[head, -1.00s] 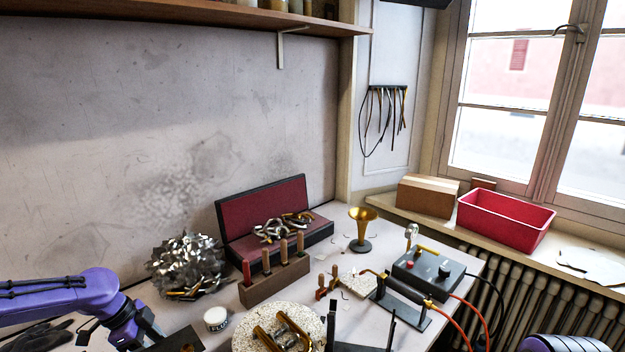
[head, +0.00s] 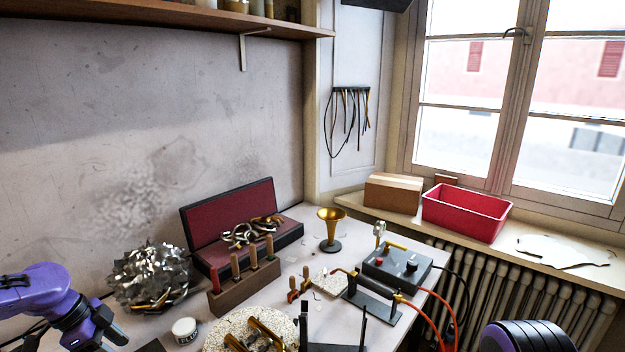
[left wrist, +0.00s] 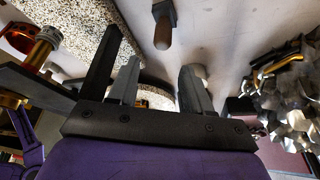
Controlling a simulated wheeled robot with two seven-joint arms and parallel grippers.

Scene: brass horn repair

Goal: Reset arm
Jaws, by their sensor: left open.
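My left arm (head: 45,300) comes in at the lower left of the head view, and its gripper is cut off or hidden at the bottom edge. In the left wrist view my left gripper (left wrist: 160,70) is open, its fingers apart with nothing seen between them. A wooden-handled tool (left wrist: 163,25) shows beyond the fingertips.
The bench holds the metal pile (head: 150,275), a red-lined case (head: 228,228), a wooden tool rack (head: 246,288), a white jar (head: 185,331), a brass horn bell (head: 331,222) and a torch unit (head: 397,267) with hoses. A red bin (head: 465,212) stands on the sill.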

